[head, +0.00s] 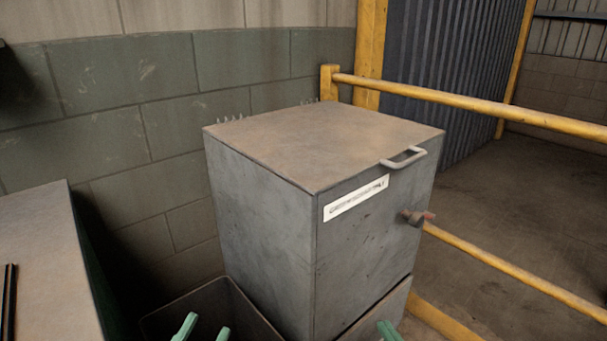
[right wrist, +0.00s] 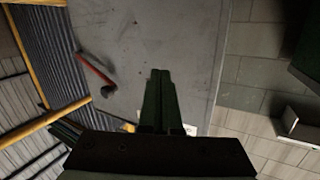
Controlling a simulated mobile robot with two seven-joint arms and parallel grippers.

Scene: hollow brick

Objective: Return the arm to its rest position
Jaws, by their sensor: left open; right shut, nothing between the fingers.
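My left gripper (head: 204,331) shows at the bottom edge of the head view, its two green fingertips apart with nothing between them. It is in front of the grey cabinet, over an open dark bin. My right gripper (head: 388,331) shows only as a green tip at the bottom edge, in front of the cabinet's lower part. In the right wrist view, the right gripper (right wrist: 160,75) has its two fingers together, with nothing held. Its fingers point toward a grey panel. The rest of both arms is out of view in the head view.
The grey cabinet (head: 262,235) has a top handle (head: 404,157), a white label (head: 356,198) and a red-ended lever (head: 418,217), also in the right wrist view (right wrist: 95,73). A bin (head: 190,300) is left of it. Yellow rails (head: 470,103) run right. A table (head: 45,250) stands left.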

